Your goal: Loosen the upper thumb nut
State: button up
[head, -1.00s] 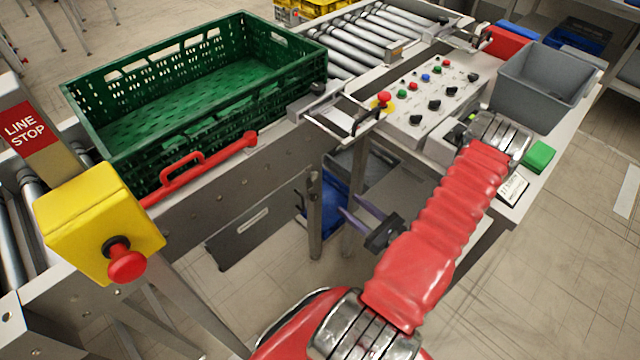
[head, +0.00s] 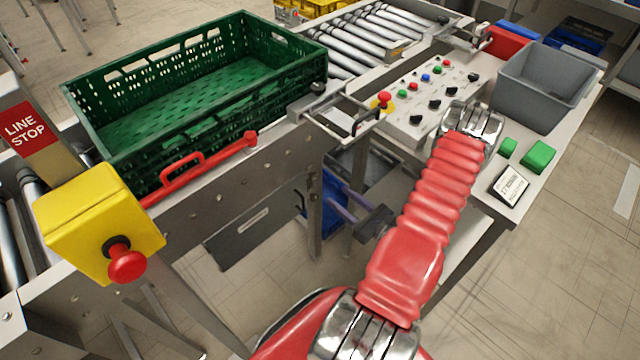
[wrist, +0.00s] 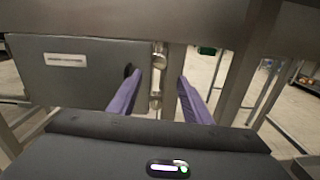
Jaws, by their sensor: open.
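My gripper (wrist: 159,82) is open, its two purple fingers apart with nothing between them in its grasp. In the wrist view the upper thumb nut (wrist: 159,58) shows as a small shiny metal piece on an upright grey post, just above the fingertips. A second, lower thumb nut (wrist: 156,100) shows on the same post, seen between the fingers. How far the fingertips are from the post is hard to tell. In the head view my gripper (head: 337,192) points at the post under the conveyor; the nuts are too small to make out clearly there.
A grey hinged panel (wrist: 75,72) with a label and a dark knob is left of the post. Conveyor side rail (head: 230,190) lies above, carrying a green crate (head: 105,150). The control panel (head: 425,115) stands near my arm. A yellow stop box (head: 85,215) is at left.

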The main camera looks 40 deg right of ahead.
aim_at(316, 178)
jog(key=shift+w+a, duration=0.15)
jog(key=shift+w, duration=4.55)
jog(key=shift+c, duration=0.4)
jog(key=c, duration=1)
jog(key=shift+m, duration=0.8)
